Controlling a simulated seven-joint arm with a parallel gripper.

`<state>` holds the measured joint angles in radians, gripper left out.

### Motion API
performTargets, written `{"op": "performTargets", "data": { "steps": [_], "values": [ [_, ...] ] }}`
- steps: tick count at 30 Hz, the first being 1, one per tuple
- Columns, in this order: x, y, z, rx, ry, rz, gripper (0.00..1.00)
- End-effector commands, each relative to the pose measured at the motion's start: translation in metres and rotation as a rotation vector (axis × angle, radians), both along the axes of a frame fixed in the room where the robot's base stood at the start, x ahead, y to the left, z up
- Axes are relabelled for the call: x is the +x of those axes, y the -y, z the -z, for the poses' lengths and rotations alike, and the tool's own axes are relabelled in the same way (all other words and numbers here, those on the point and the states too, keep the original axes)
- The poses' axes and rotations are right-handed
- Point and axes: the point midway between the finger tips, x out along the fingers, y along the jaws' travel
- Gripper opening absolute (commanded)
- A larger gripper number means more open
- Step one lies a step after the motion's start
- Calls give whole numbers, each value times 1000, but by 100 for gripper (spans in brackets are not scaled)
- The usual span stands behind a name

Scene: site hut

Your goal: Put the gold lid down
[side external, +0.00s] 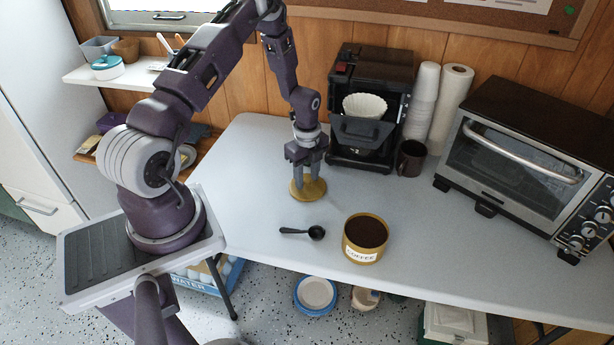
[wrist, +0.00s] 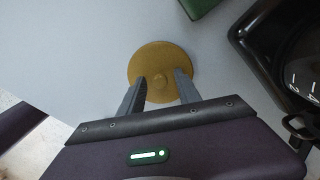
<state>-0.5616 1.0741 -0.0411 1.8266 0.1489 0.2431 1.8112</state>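The gold lid (side external: 309,194) is a flat round disc that appears to lie on the white table, left of the coffee tin. My gripper (side external: 307,181) is directly above the lid, pointing down. The open coffee tin (side external: 361,250), gold with a white label, holds dark grounds.
A black scoop (side external: 315,233) lies left of the tin. Behind stand the coffee maker (side external: 366,135), a dark mug (side external: 411,158), stacked cups (side external: 424,95) and a paper roll (side external: 451,100). A toaster oven (side external: 530,150) fills the right. The table's left part is clear.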

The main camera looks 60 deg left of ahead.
Motion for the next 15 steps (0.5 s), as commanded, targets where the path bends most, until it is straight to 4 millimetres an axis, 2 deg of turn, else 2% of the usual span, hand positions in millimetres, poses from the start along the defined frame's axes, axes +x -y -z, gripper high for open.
{"op": "performTargets", "data": {
  "steps": [5,12,15],
  "values": [
    [1,0,-24,1,4,0,40],
    [1,-1,-88,2,5,-1,40],
    [1,-1,-107,1,3,0,40]
  ]
}}
